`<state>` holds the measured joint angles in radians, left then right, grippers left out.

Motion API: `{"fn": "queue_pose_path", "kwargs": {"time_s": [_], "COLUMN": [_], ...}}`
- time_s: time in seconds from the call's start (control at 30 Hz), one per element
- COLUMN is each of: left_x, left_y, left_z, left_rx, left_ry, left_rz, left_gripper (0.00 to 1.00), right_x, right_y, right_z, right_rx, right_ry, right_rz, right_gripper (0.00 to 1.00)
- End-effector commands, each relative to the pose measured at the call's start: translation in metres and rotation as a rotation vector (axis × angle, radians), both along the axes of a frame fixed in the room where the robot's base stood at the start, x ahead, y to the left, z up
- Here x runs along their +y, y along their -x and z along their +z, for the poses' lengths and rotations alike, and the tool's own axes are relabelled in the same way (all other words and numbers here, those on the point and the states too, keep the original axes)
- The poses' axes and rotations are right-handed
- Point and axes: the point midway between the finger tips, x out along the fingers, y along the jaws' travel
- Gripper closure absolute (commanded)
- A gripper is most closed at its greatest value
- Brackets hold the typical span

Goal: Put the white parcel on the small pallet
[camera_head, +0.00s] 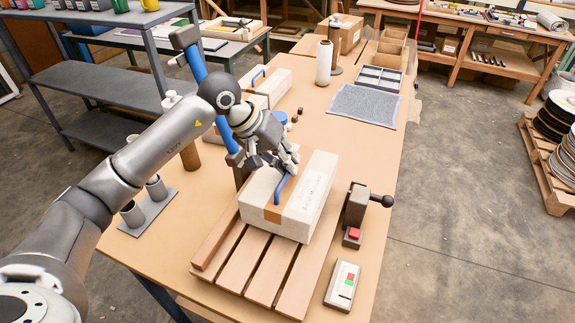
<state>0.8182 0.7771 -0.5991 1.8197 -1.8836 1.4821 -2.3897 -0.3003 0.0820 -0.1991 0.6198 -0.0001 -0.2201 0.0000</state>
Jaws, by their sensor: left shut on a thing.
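The white parcel (312,200) is a box with a brown tape band and a blue handle (281,190) on top. It is at the far part of the small slatted wooden pallet (262,262), over its slats. I cannot tell whether its underside touches them. My left gripper (284,172) is at the blue handle, shut on it, above the parcel's top. The fingers partly hide the handle. The pallet's near slats are bare. My right gripper is not in view.
A black lever device (355,210) and a control box with red and green buttons (343,285) stand right of the pallet. Another white parcel with a blue handle (265,90), a grey mat (363,106) and a white roll (324,62) are farther back. Grey cups (133,214) stand left.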

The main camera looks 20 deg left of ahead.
Motion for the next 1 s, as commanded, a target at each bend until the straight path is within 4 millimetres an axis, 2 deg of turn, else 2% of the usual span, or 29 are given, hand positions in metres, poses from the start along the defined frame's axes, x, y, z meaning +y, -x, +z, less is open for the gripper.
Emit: {"fn": "queue_pose_path", "kwargs": {"time_s": [0.03,0.2,0.67,0.7,0.83,1.0], "left_x": [-0.003,-0.002,-0.002,-0.002,-0.002,-0.002], "left_y": [0.001,0.0,-0.001,0.001,0.001,0.001], "left_z": [-0.001,-0.016,-0.024,-0.025,-0.025,-0.025], "left_rx": [0.0,-0.002,-0.006,0.001,0.001,0.001], "left_ry": [0.008,0.006,0.005,0.002,0.002,0.002], "left_rz": [-0.003,-0.002,-0.003,-0.003,-0.003,-0.003], "left_gripper": [1.0,1.0,1.0,0.86,0.69,0.69], "right_x": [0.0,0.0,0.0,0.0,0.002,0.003], "right_y": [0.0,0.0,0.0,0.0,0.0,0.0], "right_z": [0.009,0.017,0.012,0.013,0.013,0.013], "right_rx": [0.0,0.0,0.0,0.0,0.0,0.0], "right_ry": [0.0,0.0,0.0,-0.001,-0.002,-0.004], "right_rz": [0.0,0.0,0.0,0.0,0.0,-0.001], "right_gripper": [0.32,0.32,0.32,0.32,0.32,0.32]}}
